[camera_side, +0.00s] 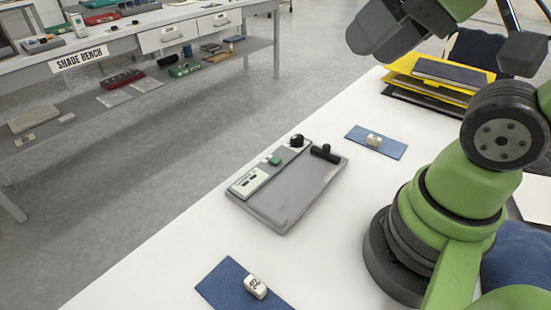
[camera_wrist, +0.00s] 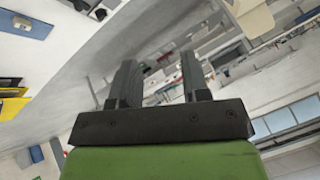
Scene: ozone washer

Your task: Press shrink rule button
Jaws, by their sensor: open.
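A grey flat device (camera_side: 300,195) lies on the white table in the side view. A light strip along its left side carries a green button (camera_side: 273,160), a black knob (camera_side: 297,141) and small dark markings too small to read. A black handle-like bar (camera_side: 325,153) sits at its far end. I cannot tell from lettering which part is the shrink rule button. My gripper (camera_wrist: 158,78) is open and empty in the wrist view. In the side view my gripper (camera_side: 385,32) is high at the top, well above and apart from the device, partly cut off.
A blue mat (camera_side: 358,134) with a white block (camera_side: 374,140) lies behind the device. Another blue mat (camera_side: 220,285) with a marked white block (camera_side: 255,287) lies in front. Yellow folders (camera_side: 400,66) are stacked at the back. A shade bench (camera_side: 110,48) stands across the floor.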

